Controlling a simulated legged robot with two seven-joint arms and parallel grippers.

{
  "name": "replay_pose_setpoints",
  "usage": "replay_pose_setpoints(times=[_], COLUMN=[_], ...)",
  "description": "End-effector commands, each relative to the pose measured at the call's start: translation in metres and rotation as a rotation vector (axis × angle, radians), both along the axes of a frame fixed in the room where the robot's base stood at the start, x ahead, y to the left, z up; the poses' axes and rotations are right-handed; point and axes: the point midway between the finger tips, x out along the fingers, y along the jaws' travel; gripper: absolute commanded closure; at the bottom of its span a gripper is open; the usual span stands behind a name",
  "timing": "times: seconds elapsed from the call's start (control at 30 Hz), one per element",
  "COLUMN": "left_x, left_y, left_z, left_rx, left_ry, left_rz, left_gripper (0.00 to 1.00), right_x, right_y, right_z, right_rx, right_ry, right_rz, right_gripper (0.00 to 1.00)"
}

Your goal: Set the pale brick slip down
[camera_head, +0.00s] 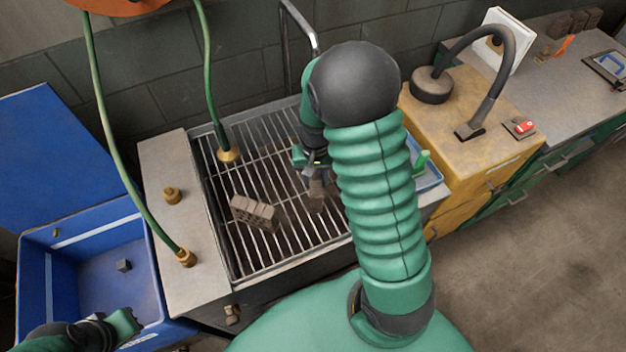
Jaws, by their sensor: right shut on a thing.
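My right gripper (313,168) is over the metal grate (283,231) of the sink-like basin, shut on a small piece, partly hidden by the gripper and arm. This piece, seemingly the brick slip (317,192), looks grey-brown here and hangs just below the fingers. I cannot tell whether it touches the grate. A hollow brick (254,213) with holes lies on the grate to its left, apart from it. My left gripper (126,322) is at the bottom left, near the blue bin, and its jaw opening is unclear.
A blue bin (47,285) with a small dark cube (124,265) stands at the left. A yellow cabinet (470,135) with a dark flexible-necked lamp stands right. The grate's front left part is bare.

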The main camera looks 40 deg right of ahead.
Motion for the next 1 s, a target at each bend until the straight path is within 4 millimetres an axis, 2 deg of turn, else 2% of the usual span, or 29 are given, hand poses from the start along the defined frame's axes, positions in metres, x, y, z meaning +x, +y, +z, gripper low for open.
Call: replay_pose_setpoints(times=[0.03,0.1,0.37,0.4,0.57,0.83,0.93,1.0], left_x=[0.000,0.000,0.000,0.000,0.000,0.000,0.000,0.000], left_y=[0.000,0.000,0.000,0.000,0.000,0.000,0.000,0.000], left_z=[-0.001,0.000,-0.002,-0.002,-0.002,-0.001,0.000,0.000], left_rx=[0.000,0.000,0.000,0.000,0.000,0.000,0.000,0.000], left_ry=[0.000,0.000,0.000,0.000,0.000,0.000,0.000,0.000], left_rz=[0.000,0.000,0.000,0.000,0.000,0.000,0.000,0.000], left_gripper=[1.00,1.00,1.00,1.00,1.00,1.00,1.00,1.00], right_x=[-0.001,-0.001,0.000,-0.001,0.000,-0.001,0.000,0.001], right_y=[0.000,0.000,0.000,0.000,0.000,0.000,0.000,0.000], right_z=[-0.010,-0.017,-0.019,-0.019,-0.018,-0.017,-0.010,0.002], right_rx=[0.001,0.001,0.000,0.000,0.000,0.000,-0.001,-0.001], right_ry=[0.004,0.002,0.000,0.000,0.000,0.000,-0.002,-0.004], right_rz=[-0.001,-0.002,-0.001,-0.001,-0.001,0.000,0.001,0.002], right_gripper=[1.00,1.00,1.00,0.66,0.47,0.47,0.47,0.47])
